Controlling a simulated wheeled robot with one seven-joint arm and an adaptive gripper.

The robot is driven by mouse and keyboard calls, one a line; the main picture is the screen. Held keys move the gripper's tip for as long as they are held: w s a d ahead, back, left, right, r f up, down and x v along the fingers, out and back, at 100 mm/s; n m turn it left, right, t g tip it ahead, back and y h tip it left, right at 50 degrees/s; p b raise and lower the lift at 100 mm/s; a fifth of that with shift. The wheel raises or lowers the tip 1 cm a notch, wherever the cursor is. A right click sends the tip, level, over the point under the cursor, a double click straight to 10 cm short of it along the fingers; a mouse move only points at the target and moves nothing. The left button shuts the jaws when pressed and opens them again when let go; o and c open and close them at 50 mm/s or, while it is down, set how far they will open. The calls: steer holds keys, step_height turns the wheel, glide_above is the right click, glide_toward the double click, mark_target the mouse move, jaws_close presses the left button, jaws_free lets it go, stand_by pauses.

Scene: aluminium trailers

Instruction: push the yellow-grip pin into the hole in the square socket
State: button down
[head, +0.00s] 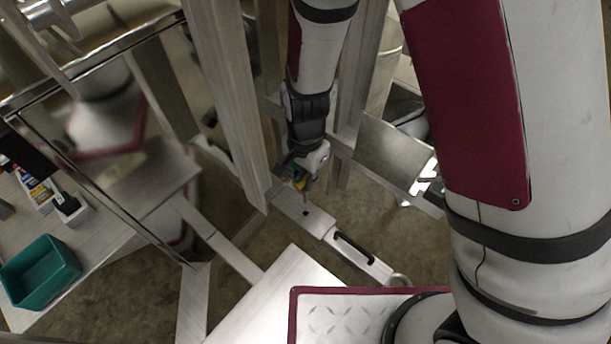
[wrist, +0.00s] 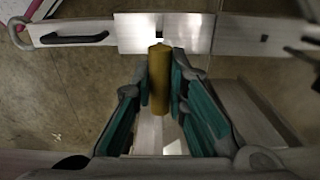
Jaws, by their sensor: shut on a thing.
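My gripper (head: 300,179) is shut on the yellow grip (wrist: 160,85) of the pin, between its teal finger pads in the wrist view. In the head view, a bit of yellow (head: 299,185) shows at the fingers. A thin shaft seems to hang below them, over the socket. The square metal socket (head: 318,222) lies below, with a small dark hole (head: 305,212) in its top. In the wrist view the socket (wrist: 190,32) is just beyond the grip, with a dark spot at the hole (wrist: 158,39) partly covered by the grip. The pin's tip is hidden there.
A bar with a black handle (head: 354,246) runs into the socket; the handle also shows in the wrist view (wrist: 75,38). Upright metal posts (head: 228,95) stand close to my arm. A teal bin (head: 40,272) sits on a bench at left.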

mark_target(305, 202)
steer(key=shift+f+b, duration=1.85)
steer(key=shift+f, duration=1.05)
steer(key=shift+f+b, duration=1.95)
steer(key=shift+f, duration=1.4)
steer(key=shift+r, duration=0.25)
steer(key=shift+r+p, duration=2.85)
